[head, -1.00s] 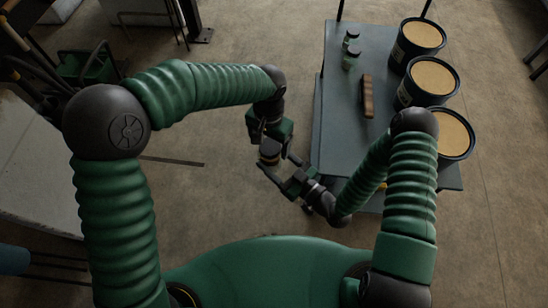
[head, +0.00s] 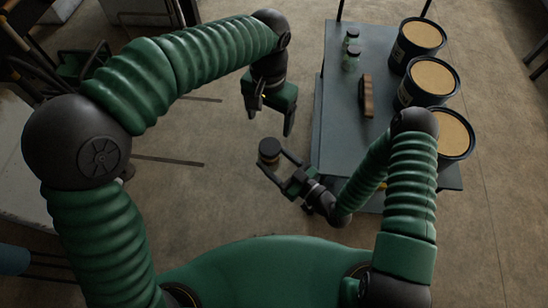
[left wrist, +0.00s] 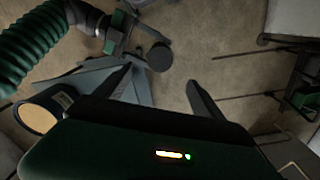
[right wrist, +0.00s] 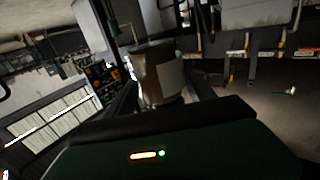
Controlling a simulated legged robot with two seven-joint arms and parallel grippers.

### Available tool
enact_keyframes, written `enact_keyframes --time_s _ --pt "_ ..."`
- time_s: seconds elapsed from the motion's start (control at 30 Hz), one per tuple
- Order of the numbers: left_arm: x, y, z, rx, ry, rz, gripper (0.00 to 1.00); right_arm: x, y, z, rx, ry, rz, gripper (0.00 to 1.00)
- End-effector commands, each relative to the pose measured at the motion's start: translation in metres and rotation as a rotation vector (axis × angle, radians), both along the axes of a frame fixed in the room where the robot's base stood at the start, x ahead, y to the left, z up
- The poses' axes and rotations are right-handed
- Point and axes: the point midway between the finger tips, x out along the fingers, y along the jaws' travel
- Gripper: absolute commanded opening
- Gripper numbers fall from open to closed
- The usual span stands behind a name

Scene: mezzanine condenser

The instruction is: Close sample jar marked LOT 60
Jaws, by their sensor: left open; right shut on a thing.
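A jar with a dark round lid (head: 270,147) is held in my right gripper (head: 273,162), out over the floor left of the cart. In the right wrist view the jar (right wrist: 160,78) is brown with a pale blank-looking label; no lot mark is readable. The lid sits on top; I cannot tell how tight it is. My left gripper (head: 270,122) is open and empty, apart from the jar and above it in the head picture. The left wrist view shows the dark lid (left wrist: 160,57) beyond the open fingers (left wrist: 160,80).
A blue-grey cart (head: 335,130) stands at right. It bears two small greenish jars (head: 353,36) (head: 351,60), a brown wooden-looking block (head: 367,96) and three dark buckets with tan contents (head: 422,35) (head: 434,76) (head: 450,133).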

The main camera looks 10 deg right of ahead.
Motion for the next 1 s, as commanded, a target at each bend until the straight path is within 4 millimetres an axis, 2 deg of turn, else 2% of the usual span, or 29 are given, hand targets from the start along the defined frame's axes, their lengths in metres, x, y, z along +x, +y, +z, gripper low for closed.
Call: enact_keyframes --time_s 0.3,0.37,0.43,0.57,0.7,0.8,0.9,1.0 --pt "-0.001 0.002 0.0 0.002 -0.001 0.003 0.79 0.0 0.0 0.001 0.001 -0.001 0.0 0.0" --pt "-0.002 0.007 -0.004 0.004 -0.004 0.011 0.79 0.0 0.0 0.001 0.001 -0.001 0.0 0.0" --pt "-0.005 0.022 -0.014 0.009 -0.014 0.036 0.79 0.0 0.0 0.001 0.001 -0.001 0.0 0.0" --pt "-0.018 0.074 -0.043 0.01 -0.049 0.139 0.79 0.0 0.0 0.001 0.001 -0.001 0.0 0.0" --pt "-0.046 0.147 -0.072 -0.016 -0.11 0.323 0.79 0.0 0.001 0.001 0.0 -0.001 0.0 0.0" --pt "-0.071 0.188 -0.088 -0.041 -0.157 0.454 0.79 0.0 0.001 0.001 0.0 -0.001 0.0 0.0" --pt "-0.093 0.215 -0.098 -0.06 -0.195 0.558 0.79 0.0 0.0 0.0 0.001 -0.001 0.0 0.0" --pt "-0.106 0.229 -0.103 -0.073 -0.219 0.619 0.79 0.0 0.0 0.0 0.001 -0.001 0.0 0.0"
